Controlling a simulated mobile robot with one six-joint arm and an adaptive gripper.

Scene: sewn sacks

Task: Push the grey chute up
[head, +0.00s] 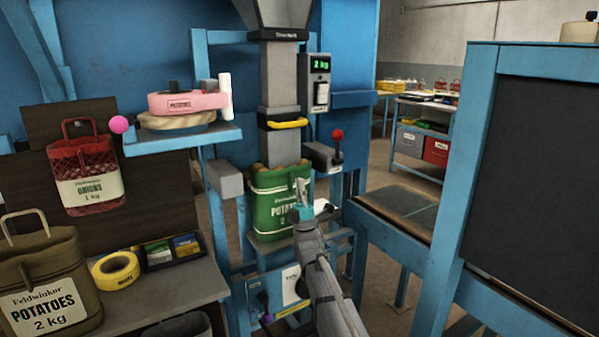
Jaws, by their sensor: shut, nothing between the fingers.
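The grey chute (281,148) hangs upright in the middle of the head view, below a hopper. A black collar with a yellow handle (288,124) goes round it. Its lower end reaches down to the mouth of a green potato sack (270,203), and potatoes show around it. The exact bottom of the chute is hidden by the sack. My gripper (301,188) is shut and empty. It is in front of the right side of the green sack, below the yellow handle and apart from it; whether it touches the sack I cannot tell.
A blue shelf (180,138) with pink and tan sewing machines is at left. A dark panel in a blue frame (465,190) fills the right.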

